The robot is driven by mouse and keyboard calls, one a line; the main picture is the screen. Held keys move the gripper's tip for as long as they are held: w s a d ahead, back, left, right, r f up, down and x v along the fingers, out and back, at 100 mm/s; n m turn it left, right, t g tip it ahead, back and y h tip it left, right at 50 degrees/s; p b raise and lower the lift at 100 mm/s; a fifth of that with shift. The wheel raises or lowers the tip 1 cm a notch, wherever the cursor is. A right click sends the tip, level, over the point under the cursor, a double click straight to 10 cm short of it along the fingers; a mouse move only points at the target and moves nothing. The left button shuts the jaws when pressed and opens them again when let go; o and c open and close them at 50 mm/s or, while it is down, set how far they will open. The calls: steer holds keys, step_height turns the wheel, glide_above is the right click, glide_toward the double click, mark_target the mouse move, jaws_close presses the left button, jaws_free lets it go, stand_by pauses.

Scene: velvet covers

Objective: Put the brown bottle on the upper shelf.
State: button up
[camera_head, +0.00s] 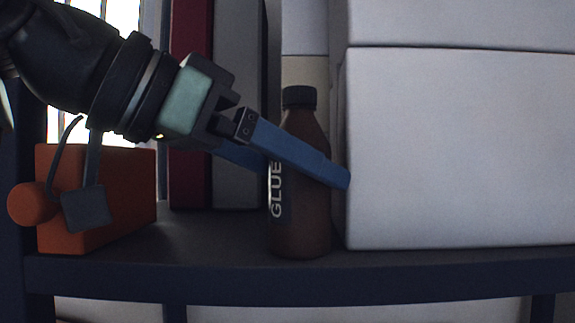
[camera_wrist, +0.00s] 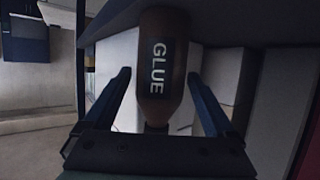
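The brown bottle (camera_head: 305,222), with a dark cap and a GLUE label, stands upright on a dark shelf board (camera_head: 215,240) in the head view. My gripper (camera_head: 298,168) reaches in from the upper left, tilted downward. One blue finger crosses in front of the bottle and the other passes behind it, partly hidden. In the wrist view the bottle (camera_wrist: 163,70) shows between the two spread fingers of my gripper (camera_wrist: 159,78), with gaps beside it. My gripper is open around the bottle. Whether this board is the upper shelf cannot be told.
A large white box (camera_head: 460,150) stands close to the bottle's right. Red and grey upright binders (camera_head: 238,110) stand behind on the left. An orange box-shaped object (camera_head: 125,195) with a round orange knob sits at the shelf's left end. Pale items show below the board.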

steer(key=shift+o, duration=0.4)
steer(key=shift+d, duration=0.1)
steer(key=shift+s+a+r+p, duration=0.25)
steer(key=shift+a+r+p, duration=0.1)
steer(key=shift+a+r, duration=0.15)
steer(key=p+v, duration=0.4)
steer(key=v, duration=0.7)
steer(key=shift+f, duration=0.2)
steer(key=shift+s, duration=0.1)
